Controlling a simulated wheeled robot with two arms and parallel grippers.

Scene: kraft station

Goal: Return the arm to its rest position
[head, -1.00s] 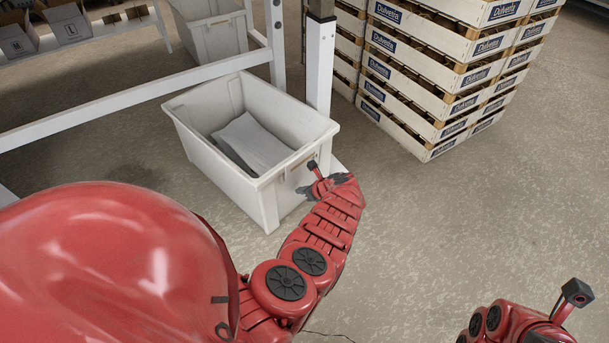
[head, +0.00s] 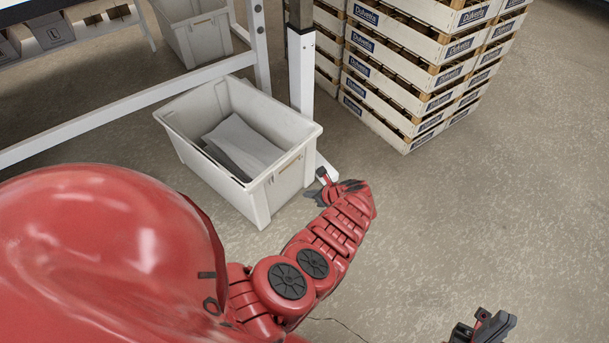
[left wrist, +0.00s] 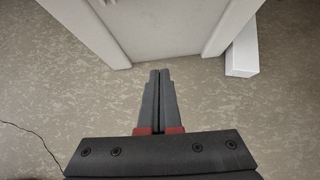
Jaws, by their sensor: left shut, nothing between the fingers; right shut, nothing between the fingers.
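My left arm comes in from the left, red, and reaches toward the front right corner of a white bin. My left gripper (head: 313,195) is in the head view beside that corner, apart from the bin as far as I can tell. In the left wrist view the left gripper (left wrist: 158,75) has its dark fingers together with nothing between them. My right gripper (head: 500,325) is at the bottom right edge of the head view, partly cut off, over bare floor and holding nothing visible.
The white bin (head: 275,198) holds grey-white flat pieces (head: 240,145) and stands by a white frame post (head: 302,75). Another bin (head: 195,35) is behind. The floor (head: 480,210) to the right is clear. A thin cable lies near my left arm.

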